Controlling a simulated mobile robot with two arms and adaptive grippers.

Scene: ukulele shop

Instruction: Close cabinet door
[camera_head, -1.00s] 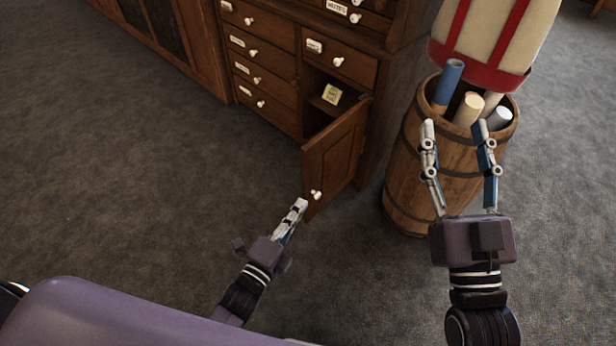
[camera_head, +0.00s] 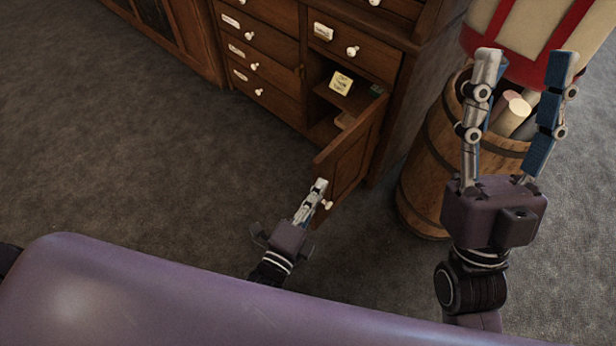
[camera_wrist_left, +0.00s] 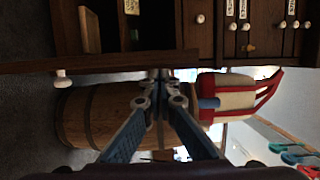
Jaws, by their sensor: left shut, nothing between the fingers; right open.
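The wooden cabinet door (camera_head: 352,158) stands open at the lower right of the cabinet, with its white knob (camera_head: 327,204) low near the free edge. In the left wrist view the door (camera_wrist_left: 110,61) shows edge-on, with the knob (camera_wrist_left: 63,80) at left. My left gripper (camera_head: 320,184) is shut and empty. Its fingertips are at the door's free edge beside the knob; I cannot tell whether they touch. They also show close to the door in the left wrist view (camera_wrist_left: 161,76). My right gripper (camera_head: 524,62) is open and empty, in front of the barrel in the picture.
The cabinet (camera_head: 285,50) has several drawers with white knobs. A wooden barrel (camera_head: 425,165) with rolled papers (camera_head: 512,115) stands right of the door. Carpet (camera_head: 150,170) lies clear to the left.

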